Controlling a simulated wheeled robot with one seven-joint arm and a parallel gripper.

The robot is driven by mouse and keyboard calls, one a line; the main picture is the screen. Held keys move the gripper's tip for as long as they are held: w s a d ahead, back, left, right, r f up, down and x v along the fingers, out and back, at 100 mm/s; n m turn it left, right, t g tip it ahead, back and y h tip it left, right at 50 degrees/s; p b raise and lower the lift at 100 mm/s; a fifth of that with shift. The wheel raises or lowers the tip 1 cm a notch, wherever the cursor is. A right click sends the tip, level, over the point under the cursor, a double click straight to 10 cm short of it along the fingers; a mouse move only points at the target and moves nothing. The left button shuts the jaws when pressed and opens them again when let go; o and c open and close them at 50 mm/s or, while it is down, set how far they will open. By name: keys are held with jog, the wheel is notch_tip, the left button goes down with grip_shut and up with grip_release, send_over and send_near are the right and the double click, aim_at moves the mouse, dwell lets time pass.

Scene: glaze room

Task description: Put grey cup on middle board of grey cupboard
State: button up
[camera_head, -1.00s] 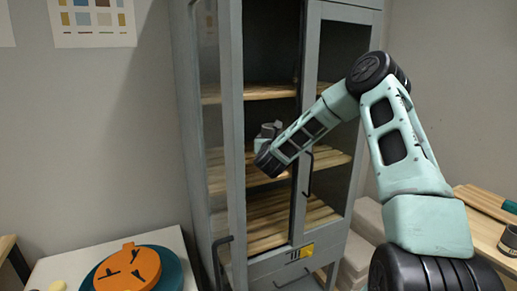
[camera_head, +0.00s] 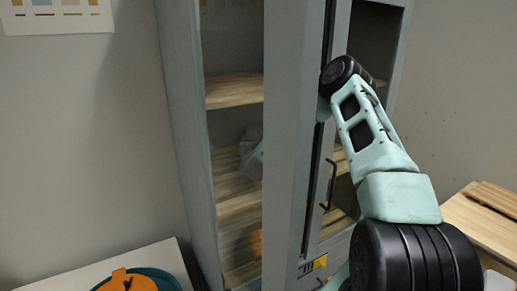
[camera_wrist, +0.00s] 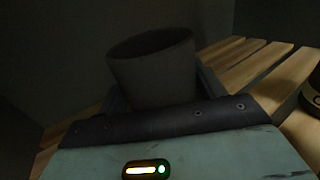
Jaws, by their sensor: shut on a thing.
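The grey cup (camera_wrist: 155,70) stands roughly upright, slightly tilted in the wrist view, between the fingers of my gripper (camera_wrist: 162,97), which is shut on it. Wooden slats of a board (camera_wrist: 235,60) show behind and beside the cup; I cannot tell whether the cup touches them. In the head view my gripper (camera_head: 250,148) shows dimly through a glass pane of the grey cupboard (camera_head: 187,130), above the middle board (camera_head: 238,190). The cup itself is not clear there.
An upper board (camera_head: 234,91) lies above my gripper. A wide grey door edge (camera_head: 292,130) stands between the camera and my forearm. A dark round object (camera_wrist: 312,95) stands at the right in the wrist view. A white table (camera_head: 120,268) is at the lower left.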

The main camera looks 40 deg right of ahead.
jog(key=shift+f+p, duration=0.9)
jog(key=shift+f, duration=1.4)
jog(key=shift+f, duration=0.1)
jog(key=o, duration=1.1)
jog(key=shift+o, duration=0.2)
jog(key=b+v, duration=0.6)
jog(key=v, duration=0.4)
jog(key=shift+s+a+f, duration=0.1)
jog(key=shift+s+a, duration=0.6)
jog(key=shift+s, duration=0.1)
